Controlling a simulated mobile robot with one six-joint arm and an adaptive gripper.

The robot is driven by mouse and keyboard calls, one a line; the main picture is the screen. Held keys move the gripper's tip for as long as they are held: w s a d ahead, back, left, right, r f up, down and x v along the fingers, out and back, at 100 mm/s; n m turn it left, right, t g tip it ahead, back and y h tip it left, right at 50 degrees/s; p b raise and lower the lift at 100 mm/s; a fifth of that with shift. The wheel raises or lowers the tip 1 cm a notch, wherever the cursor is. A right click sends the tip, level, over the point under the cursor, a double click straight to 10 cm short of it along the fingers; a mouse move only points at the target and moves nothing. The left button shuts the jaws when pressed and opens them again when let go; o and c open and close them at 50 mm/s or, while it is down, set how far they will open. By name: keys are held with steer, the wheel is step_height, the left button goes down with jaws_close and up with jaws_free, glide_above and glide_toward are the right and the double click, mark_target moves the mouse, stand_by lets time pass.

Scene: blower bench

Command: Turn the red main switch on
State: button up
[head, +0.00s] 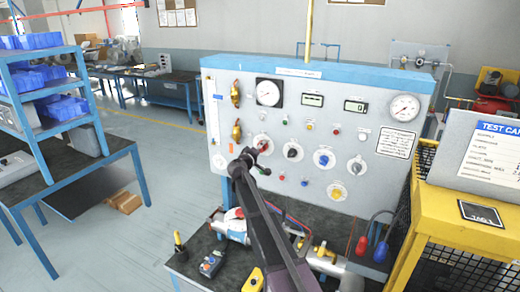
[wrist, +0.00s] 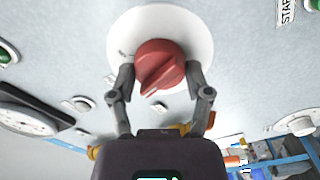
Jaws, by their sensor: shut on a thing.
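The red main switch (wrist: 159,62) is a round red knob on a white round plate (wrist: 200,38) on the grey panel. In the wrist view its raised grip slants, with its tip to the lower left. My gripper (wrist: 160,82) has one finger on each side of the knob and is shut on it. In the head view the red switch (head: 264,146) shows at the panel's left middle, partly hidden by my gripper (head: 251,156). The marks on its plate are too small to read.
The panel (head: 385,185) carries other knobs, including a black one (head: 292,152) and a blue one (head: 324,158), plus gauges and small buttons. A cluttered black bench top (head: 190,262) lies below. A yellow stand (head: 455,205) is at the right.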

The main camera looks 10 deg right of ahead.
steer(key=m, duration=1.2)
steer(key=shift+m, duration=0.3)
steer(key=shift+w, duration=0.1)
steer(key=o, duration=1.2)
steer(key=v, duration=1.2)
